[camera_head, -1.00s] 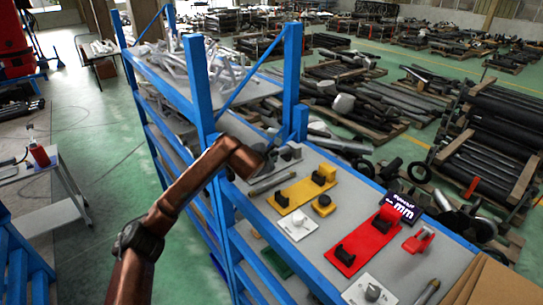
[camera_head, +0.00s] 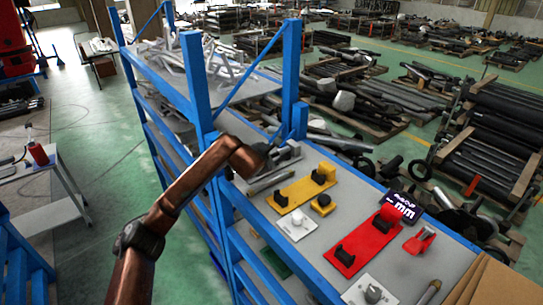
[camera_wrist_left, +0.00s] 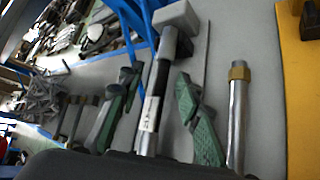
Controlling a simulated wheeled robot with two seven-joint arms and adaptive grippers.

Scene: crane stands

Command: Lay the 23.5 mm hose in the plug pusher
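A silver metal tube with a brass-coloured nut (camera_wrist_left: 237,115) lies on the grey shelf in the left wrist view; a slim tube (camera_head: 270,182) lies beside the yellow plate in the head view. I cannot read a size on either. A yellow plate with a black cradle and a yellow end block (camera_head: 296,192) lies on the shelf. A red plate with a black cradle and a red end block (camera_head: 361,245) lies nearer. I cannot tell which is the plug pusher. My left gripper (camera_head: 266,150) is over the shelf, near the slim tube. Its fingers are hidden. My right gripper is out of view.
A dark "mm" sign (camera_head: 404,206) stands behind the red plate. White plates (camera_head: 297,226), a small yellow block (camera_head: 323,204) and a cardboard box (camera_head: 497,284) share the shelf. A blue post (camera_head: 291,80) rises close to my gripper. Several tools lie left of the tube.

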